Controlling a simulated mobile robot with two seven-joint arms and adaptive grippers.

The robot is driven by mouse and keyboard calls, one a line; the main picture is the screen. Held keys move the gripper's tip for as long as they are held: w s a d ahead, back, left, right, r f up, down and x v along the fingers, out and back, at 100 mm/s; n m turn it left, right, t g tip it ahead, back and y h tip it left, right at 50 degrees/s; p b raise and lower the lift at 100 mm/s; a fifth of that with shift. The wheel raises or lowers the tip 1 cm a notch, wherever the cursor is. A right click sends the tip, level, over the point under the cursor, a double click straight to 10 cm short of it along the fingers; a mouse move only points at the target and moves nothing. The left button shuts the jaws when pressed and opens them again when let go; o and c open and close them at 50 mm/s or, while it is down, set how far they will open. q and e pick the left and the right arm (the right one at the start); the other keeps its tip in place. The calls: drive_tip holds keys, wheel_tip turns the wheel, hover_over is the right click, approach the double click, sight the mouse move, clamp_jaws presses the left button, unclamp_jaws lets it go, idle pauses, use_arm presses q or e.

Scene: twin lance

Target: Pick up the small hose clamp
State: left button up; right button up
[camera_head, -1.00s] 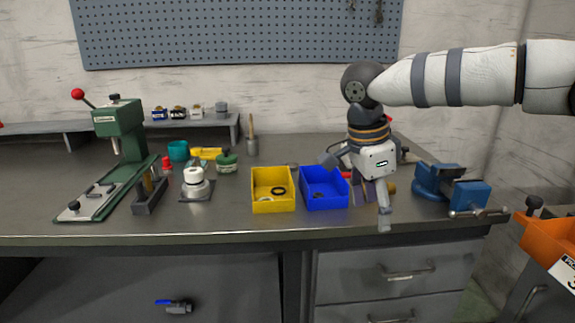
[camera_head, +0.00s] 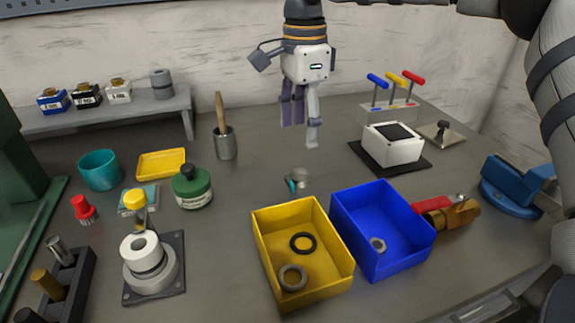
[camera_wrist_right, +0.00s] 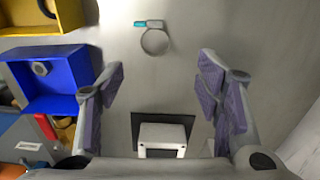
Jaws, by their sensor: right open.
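The small hose clamp (camera_head: 300,178) is a grey metal ring with a teal screw housing. It lies on the bench behind the yellow bin. In the right wrist view the clamp (camera_wrist_right: 155,42) is near the top, its teal part on the upper left of the ring. My right gripper (camera_head: 301,130) is open and empty, pointing down above the bench, apart from the clamp. In the wrist view its fingers (camera_wrist_right: 160,75) stand wide apart, with the clamp beyond their tips. My left gripper is not in view.
The yellow bin (camera_head: 344,287) holds two rings and the blue bin (camera_head: 418,258) holds one. A brush cup (camera_head: 225,143) stands left of the gripper. A white box on a black mat (camera_head: 393,143) is to the right. Bare bench surrounds the clamp.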

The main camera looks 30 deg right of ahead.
sight(299, 175)
drive_tip(key=f, duration=0.9)
drive_tip(key=shift+s+a+f, duration=0.25)
drive_tip(key=shift+s, duration=0.1)
drive_tip(key=c, duration=1)
